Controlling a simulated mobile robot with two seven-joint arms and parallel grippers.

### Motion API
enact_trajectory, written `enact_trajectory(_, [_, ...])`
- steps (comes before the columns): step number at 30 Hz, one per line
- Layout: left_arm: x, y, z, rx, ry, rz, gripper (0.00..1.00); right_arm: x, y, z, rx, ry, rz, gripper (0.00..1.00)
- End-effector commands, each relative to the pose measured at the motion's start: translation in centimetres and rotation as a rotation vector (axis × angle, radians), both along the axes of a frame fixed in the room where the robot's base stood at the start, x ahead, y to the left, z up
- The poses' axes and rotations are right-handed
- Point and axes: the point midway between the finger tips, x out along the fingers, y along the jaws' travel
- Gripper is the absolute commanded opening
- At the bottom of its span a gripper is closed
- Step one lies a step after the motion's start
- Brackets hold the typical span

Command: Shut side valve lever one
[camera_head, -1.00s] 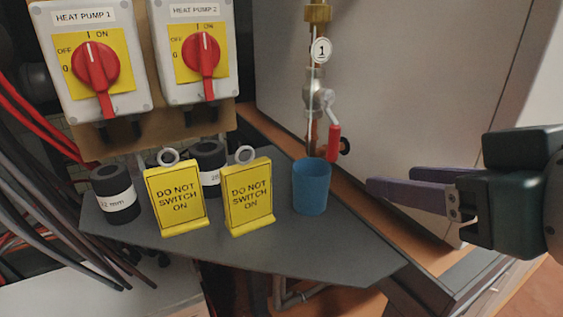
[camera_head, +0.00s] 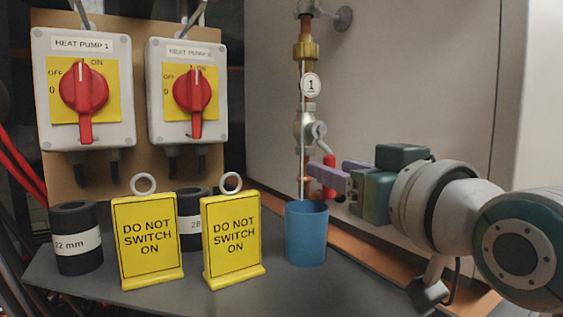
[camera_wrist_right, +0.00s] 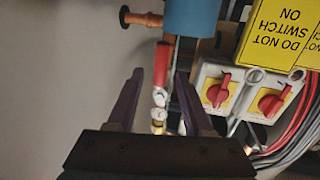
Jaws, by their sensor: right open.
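The side valve (camera_head: 305,128) sits on a vertical copper pipe under a round tag marked 1 (camera_head: 311,86). Its lever has a red handle (camera_head: 329,161) that hangs down, slightly right of the pipe. My right gripper (camera_head: 327,172) has purple fingers and reaches in from the right at the handle's height. In the right wrist view the red handle (camera_wrist_right: 161,64) lies between the two spread fingers (camera_wrist_right: 157,88), with a gap visible on each side. The fingers partly cover the handle's lower end in the head view. My left gripper is not in view.
A blue cup (camera_head: 306,235) stands just below the lever on the grey shelf (camera_head: 215,298). Two yellow DO NOT SWITCH ON signs (camera_head: 147,240) and black rolls (camera_head: 76,238) stand to its left. Two heat pump switches (camera_head: 84,88) with red knobs are behind. A wall panel is behind the valve.

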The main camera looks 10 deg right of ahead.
Motion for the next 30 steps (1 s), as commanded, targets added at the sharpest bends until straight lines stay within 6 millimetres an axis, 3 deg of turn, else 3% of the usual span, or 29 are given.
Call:
enact_trajectory(6, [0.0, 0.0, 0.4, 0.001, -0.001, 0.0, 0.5, 2.1, 0.4, 0.0, 0.001, 0.0, 0.001, 0.51])
enact_trajectory(17, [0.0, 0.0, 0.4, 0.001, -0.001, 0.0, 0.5, 2.5, 0.4, -0.1, 0.001, 0.001, 0.001, 0.5])
enact_trajectory(30, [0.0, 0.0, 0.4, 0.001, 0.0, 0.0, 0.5, 2.5, 0.4, -0.1, 0.001, 0.001, 0.001, 0.0])
